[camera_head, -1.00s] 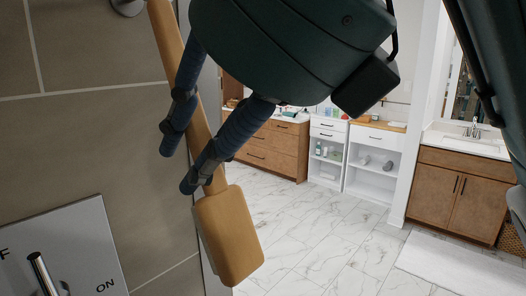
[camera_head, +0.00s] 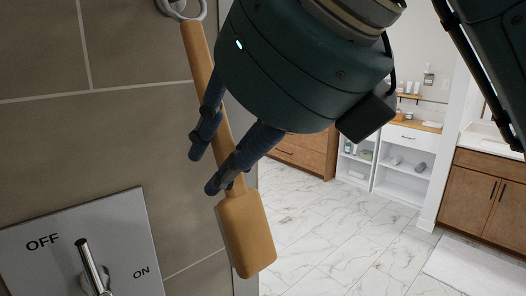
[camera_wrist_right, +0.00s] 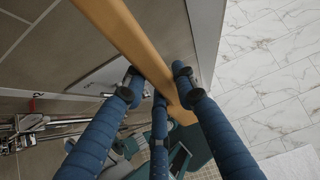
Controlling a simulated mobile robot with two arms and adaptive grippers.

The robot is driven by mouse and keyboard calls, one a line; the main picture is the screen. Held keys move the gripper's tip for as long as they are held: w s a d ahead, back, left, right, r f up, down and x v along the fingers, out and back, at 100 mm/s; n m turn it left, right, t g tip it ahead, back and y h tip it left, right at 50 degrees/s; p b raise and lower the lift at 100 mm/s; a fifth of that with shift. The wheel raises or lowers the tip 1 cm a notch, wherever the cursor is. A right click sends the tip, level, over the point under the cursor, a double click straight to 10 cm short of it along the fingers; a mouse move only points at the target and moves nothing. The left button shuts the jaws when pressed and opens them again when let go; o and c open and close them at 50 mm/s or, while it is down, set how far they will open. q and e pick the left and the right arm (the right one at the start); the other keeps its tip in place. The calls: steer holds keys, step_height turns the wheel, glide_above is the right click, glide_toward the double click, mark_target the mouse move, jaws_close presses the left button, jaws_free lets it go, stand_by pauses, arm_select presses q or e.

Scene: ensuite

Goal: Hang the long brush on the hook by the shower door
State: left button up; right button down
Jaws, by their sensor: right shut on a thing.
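The long wooden brush (camera_head: 248,235) hangs down at a slant in the head view, its broad head at the bottom and its handle running up to the left. My right gripper (camera_head: 214,160) is shut on the handle just above the head. The wrist view shows the brush (camera_wrist_right: 122,27) between the blue fingers of this gripper (camera_wrist_right: 158,88). A round metal hook (camera_head: 183,10) is on the tiled wall at the top edge of the head view, partly cut off. The handle's upper end appears just below it; I cannot tell whether they touch. My left gripper is not in view.
A metal shower plate (camera_head: 130,225) with a lever and OFF and ON marks is on the tiled wall (camera_head: 135,130), left of the brush. Beyond the wall's edge lies open marble floor (camera_head: 325,230). Wooden cabinets (camera_head: 475,190) and white shelves (camera_head: 400,180) stand farther back.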

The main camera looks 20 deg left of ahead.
steer(key=shift+f, duration=0.2)
steer(key=c, duration=1.3)
jaws_free()
steer(key=shift+r, duration=0.15)
